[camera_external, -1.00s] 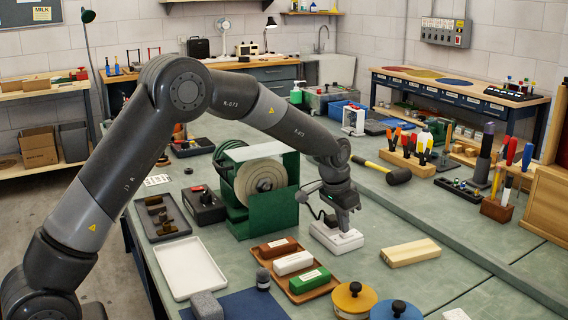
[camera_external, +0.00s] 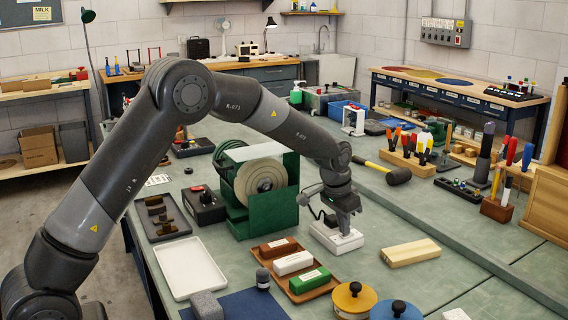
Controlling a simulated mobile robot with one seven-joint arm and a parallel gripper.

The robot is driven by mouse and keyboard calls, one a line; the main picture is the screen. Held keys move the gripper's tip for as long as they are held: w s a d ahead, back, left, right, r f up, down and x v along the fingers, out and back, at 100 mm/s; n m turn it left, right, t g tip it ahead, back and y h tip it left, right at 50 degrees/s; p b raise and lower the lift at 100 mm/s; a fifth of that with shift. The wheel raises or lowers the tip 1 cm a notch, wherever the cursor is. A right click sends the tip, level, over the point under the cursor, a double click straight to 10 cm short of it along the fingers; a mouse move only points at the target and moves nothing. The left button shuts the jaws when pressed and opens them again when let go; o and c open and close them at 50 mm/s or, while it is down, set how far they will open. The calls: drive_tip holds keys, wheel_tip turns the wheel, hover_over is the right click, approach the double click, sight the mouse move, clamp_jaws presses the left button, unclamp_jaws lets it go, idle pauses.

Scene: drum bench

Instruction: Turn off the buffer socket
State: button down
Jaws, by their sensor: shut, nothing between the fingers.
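A white socket box (camera_external: 337,238) lies on the green bench top, just right of the green buffer machine with its pale wheel (camera_external: 260,179). A dark cord runs near the box and the machine. My gripper (camera_external: 344,230) points down at the top of the white box, with its fingers shut and nothing held. The fingertips are at or just above the box's top face; I cannot tell whether they touch. The gripper hides part of that face, and no switch position can be made out.
A brown tray (camera_external: 318,292) with several coloured bars lies in front of the box. A wooden block (camera_external: 410,252) lies to its right, and a mallet (camera_external: 385,173) behind it. A white tray (camera_external: 190,267) and a black control box (camera_external: 203,205) are to the left.

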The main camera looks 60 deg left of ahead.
drive_tip(key=shift+w+r, duration=0.1)
drive_tip(key=shift+w, duration=0.25)
drive_tip(key=shift+r, duration=0.35)
drive_tip(key=s+v, duration=0.2)
drive_tip(key=v, duration=1.1)
drive_tip(key=shift+f, duration=0.25)
